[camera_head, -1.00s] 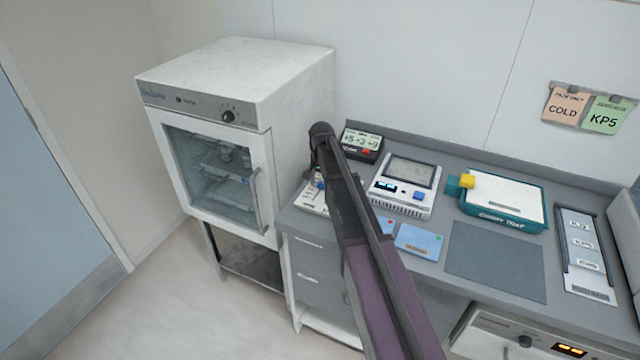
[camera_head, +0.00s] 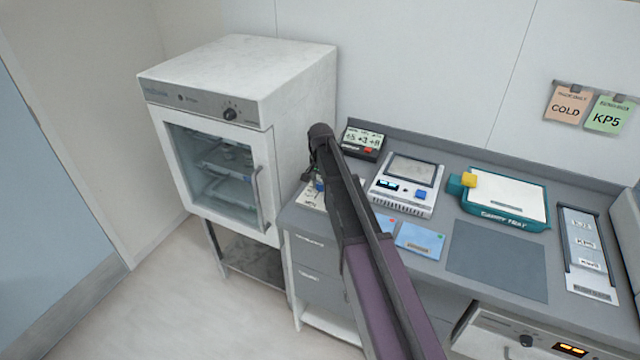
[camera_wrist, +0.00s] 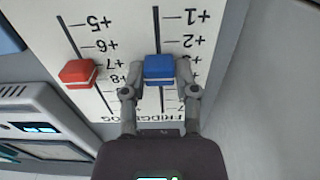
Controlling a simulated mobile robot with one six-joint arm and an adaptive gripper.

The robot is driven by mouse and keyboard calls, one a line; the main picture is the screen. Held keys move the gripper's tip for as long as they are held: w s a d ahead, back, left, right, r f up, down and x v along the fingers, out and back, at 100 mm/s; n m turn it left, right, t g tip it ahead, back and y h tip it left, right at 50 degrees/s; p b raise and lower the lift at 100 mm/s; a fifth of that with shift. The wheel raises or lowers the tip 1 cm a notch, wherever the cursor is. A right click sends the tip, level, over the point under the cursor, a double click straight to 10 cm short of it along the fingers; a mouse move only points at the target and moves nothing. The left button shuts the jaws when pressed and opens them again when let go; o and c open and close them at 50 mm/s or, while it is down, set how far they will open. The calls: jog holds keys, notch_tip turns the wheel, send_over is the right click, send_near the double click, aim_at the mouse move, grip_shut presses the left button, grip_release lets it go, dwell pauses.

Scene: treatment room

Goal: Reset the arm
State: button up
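My gripper (camera_wrist: 160,80) is over a white slider panel (camera_wrist: 215,20) in the wrist view. Its two fingers are at the left and right sides of a blue slider knob (camera_wrist: 159,69), close against it, and look shut on it. A red slider knob (camera_wrist: 77,73) sits on the slot to the left, apart from the fingers. In the head view my arm reaches down to the left end of the counter and hides most of the gripper. Part of the slider panel (camera_head: 309,198) shows there beside the arm.
A white glass-door cabinet (camera_head: 215,175) stands left of the counter (camera_head: 380,272). Behind the arm are a small display box (camera_head: 362,139) and a white device (camera_head: 405,185). A teal tray (camera_head: 505,218), blue cards (camera_head: 420,240) and a grey mat (camera_head: 495,258) lie farther right. Space above the counter is free.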

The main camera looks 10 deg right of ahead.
jog(key=o, duration=0.3)
jog(key=shift+r, duration=0.1)
